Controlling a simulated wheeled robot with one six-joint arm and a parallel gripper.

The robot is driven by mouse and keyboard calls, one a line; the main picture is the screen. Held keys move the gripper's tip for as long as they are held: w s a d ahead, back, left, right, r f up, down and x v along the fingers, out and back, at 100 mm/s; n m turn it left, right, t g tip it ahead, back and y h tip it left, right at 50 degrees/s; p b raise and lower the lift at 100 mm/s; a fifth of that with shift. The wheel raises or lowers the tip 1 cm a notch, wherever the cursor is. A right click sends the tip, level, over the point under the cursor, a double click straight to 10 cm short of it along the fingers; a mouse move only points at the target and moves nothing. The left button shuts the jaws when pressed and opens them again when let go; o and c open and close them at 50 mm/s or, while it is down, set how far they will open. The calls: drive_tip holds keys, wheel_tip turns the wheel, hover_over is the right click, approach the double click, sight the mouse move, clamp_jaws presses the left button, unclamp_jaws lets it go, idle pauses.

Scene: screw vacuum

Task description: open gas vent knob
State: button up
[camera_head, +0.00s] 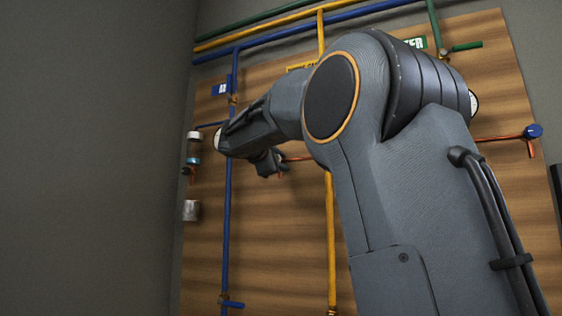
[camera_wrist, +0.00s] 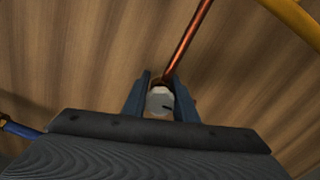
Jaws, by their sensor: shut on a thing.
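A pale grey round knob (camera_wrist: 159,101) with a short dark mark on its face sits at the end of a copper pipe (camera_wrist: 188,42) in the wrist view. I take it to be the gas vent knob, though no label on it is readable. My gripper (camera_wrist: 158,77) has one finger on each side of the knob and is shut on it. In the head view my gripper (camera_head: 270,165) is near the copper pipe (camera_head: 297,158) on the wooden panel (camera_head: 280,235). The knob cannot be made out there.
A yellow pipe (camera_head: 332,240) runs down the panel right of my gripper, and a blue pipe (camera_head: 227,235) runs down its left. A blue valve handle (camera_head: 533,131) is at the far right.

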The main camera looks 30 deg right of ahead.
idle(0.4)
drive_tip(key=o, duration=1)
drive_tip(key=shift+o, duration=0.2)
drive_tip(key=b+v, duration=0.2)
drive_tip(key=v, duration=0.5)
drive_tip(key=shift+s+a, duration=0.2)
drive_tip(key=shift+a, duration=0.15)
